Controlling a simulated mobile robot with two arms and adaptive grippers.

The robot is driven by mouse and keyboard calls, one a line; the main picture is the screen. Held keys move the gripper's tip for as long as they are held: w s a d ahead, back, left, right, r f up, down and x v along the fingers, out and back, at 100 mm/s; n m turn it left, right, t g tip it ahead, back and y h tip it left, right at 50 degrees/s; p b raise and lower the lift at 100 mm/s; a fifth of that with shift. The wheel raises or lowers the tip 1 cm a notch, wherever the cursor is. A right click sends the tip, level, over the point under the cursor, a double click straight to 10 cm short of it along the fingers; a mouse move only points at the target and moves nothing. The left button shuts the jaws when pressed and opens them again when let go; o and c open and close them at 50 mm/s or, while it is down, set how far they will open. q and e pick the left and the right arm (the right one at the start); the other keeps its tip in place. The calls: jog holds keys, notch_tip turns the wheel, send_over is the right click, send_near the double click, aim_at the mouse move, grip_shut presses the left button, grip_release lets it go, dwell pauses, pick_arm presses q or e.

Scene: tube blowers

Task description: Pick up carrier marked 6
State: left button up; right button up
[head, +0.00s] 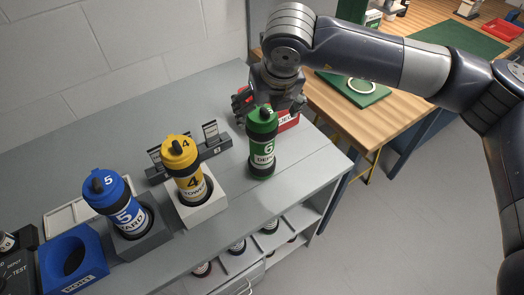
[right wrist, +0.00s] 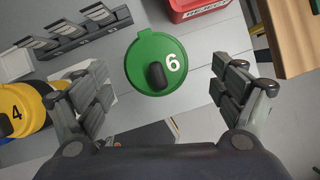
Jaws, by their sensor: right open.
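The green carrier marked 6 (head: 262,145) stands upright on the grey bench, near its right end. Its round green lid with a white 6 and a black knob shows in the right wrist view (right wrist: 157,62). My right gripper (head: 270,103) is just above and behind the carrier's top in the head view. In the right wrist view its open fingers (right wrist: 163,85) are on either side of the lid, with a gap on both sides and nothing held. My left gripper is not in view.
A yellow carrier marked 4 (head: 183,170) and a blue carrier marked 5 (head: 117,205) stand in holders to the left. A grey slotted rack (head: 215,145) is close by. A red bin (head: 288,122) stands behind carrier 6. A wooden table (head: 330,105) is at the right.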

aim_at(262, 146)
jog(key=p+x, duration=0.2)
jog(key=x, duration=0.2)
jog(key=shift+a+f, duration=0.1)
jog(key=shift+a, duration=0.1)
jog(key=shift+w+f, duration=0.1)
jog(key=shift+f, duration=0.2)
jog(key=shift+c, duration=0.6)
jog(key=shift+r, duration=0.1)
jog(key=c, duration=1.6)
jog(key=shift+r, duration=0.1)
